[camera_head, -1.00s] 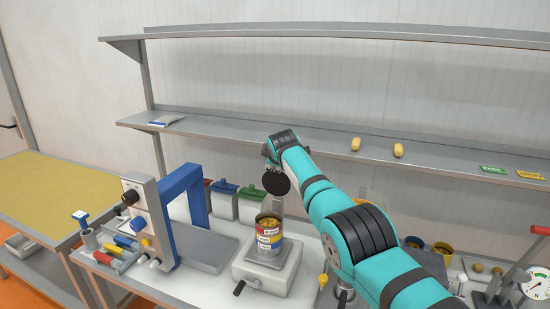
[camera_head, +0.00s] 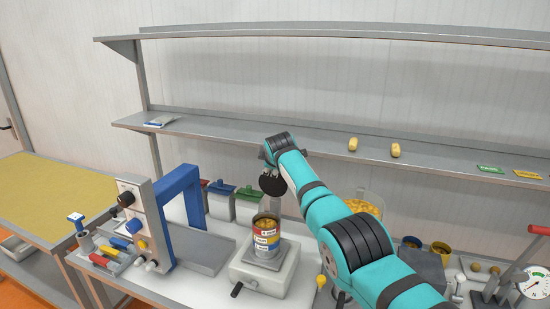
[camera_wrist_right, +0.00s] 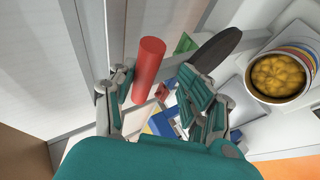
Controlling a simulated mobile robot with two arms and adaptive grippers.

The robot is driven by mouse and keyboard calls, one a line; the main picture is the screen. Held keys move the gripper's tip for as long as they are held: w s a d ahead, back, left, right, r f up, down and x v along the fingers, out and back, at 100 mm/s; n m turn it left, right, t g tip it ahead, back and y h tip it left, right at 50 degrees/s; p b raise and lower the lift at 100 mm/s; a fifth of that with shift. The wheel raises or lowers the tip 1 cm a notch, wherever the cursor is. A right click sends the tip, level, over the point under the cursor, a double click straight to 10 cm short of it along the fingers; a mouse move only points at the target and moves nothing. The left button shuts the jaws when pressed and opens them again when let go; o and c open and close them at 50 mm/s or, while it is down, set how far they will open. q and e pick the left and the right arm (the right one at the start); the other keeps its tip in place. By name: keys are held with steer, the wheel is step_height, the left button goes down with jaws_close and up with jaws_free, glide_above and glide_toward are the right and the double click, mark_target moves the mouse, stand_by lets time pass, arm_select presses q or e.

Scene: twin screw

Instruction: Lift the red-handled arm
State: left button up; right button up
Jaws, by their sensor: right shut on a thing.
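The red handle (camera_wrist_right: 149,66) is a plain red cylinder in the right wrist view. It stands between the fingers of my right gripper (camera_wrist_right: 160,84), which is shut on it. In the head view my right arm hides the handle and the fingertips. A black disc (camera_head: 272,185) shows just beyond the wrist in the head view, above the open can; its dark edge also shows in the right wrist view (camera_wrist_right: 224,47). The can (camera_head: 266,238), filled with yellow pieces, stands on a grey machine base (camera_head: 266,276). My left gripper is out of view.
Left of the can is a blue-framed machine (camera_head: 184,194) with knobs. Lidded bins (camera_head: 221,200) stand behind. A shelf (camera_head: 220,130) runs along the wall. Another red handle (camera_head: 541,230) and a dial (camera_head: 533,287) are at the far right.

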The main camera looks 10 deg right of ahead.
steer(key=d+v, duration=0.1)
steer(key=v, duration=1)
steer(key=shift+s+a+r, duration=0.2)
steer(key=shift+s+a, duration=0.1)
steer(key=shift+a, duration=0.15)
